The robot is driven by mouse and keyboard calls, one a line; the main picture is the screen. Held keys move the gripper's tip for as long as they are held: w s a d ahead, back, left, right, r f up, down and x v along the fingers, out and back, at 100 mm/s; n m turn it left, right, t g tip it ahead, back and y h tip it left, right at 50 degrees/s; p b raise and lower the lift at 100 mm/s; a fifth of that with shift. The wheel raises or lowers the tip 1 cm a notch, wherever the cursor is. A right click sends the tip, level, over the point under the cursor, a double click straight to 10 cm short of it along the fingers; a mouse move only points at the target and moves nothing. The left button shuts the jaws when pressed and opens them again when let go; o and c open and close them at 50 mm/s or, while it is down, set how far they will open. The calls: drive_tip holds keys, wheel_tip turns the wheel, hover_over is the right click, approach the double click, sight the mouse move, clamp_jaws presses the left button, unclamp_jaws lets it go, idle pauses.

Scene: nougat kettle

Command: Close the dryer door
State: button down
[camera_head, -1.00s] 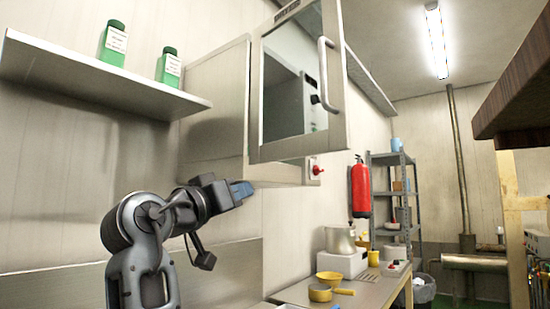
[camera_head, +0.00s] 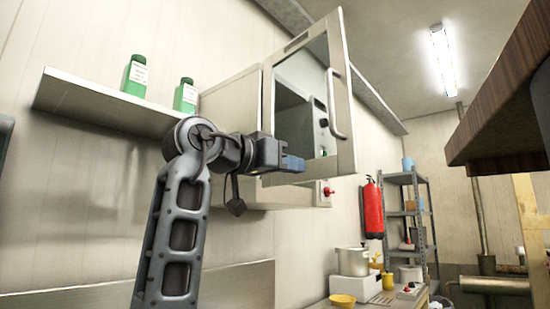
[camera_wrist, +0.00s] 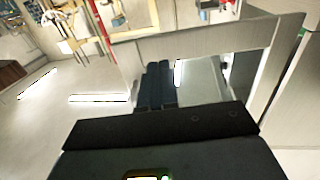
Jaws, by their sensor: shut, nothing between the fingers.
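The dryer is a pale wall cabinet (camera_head: 228,101) in the head view. Its glass-windowed door (camera_head: 347,150) stands open, swung out toward the camera, with a curved metal handle (camera_head: 333,104) on its free side. My gripper (camera_head: 297,163) is shut and empty; in the head view it overlaps the lower part of the door. I cannot tell whether it touches the door. In the wrist view, the dark shut fingers (camera_wrist: 158,85) point toward a pale framed panel with a window (camera_wrist: 265,32), likely the door.
A shelf (camera_head: 90,100) with two green bottles (camera_head: 135,76) is on the wall at left. A red extinguisher (camera_head: 373,210) and a metal rack (camera_head: 408,215) stand beyond. A pot (camera_head: 351,260) and yellow pan (camera_head: 342,301) are low. A dark wooden top (camera_head: 490,105) juts in at right.

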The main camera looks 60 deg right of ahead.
sight(324, 172)
drive_tip(key=p+x, duration=0.1)
drive_tip(key=x, duration=0.6)
idle(0.3)
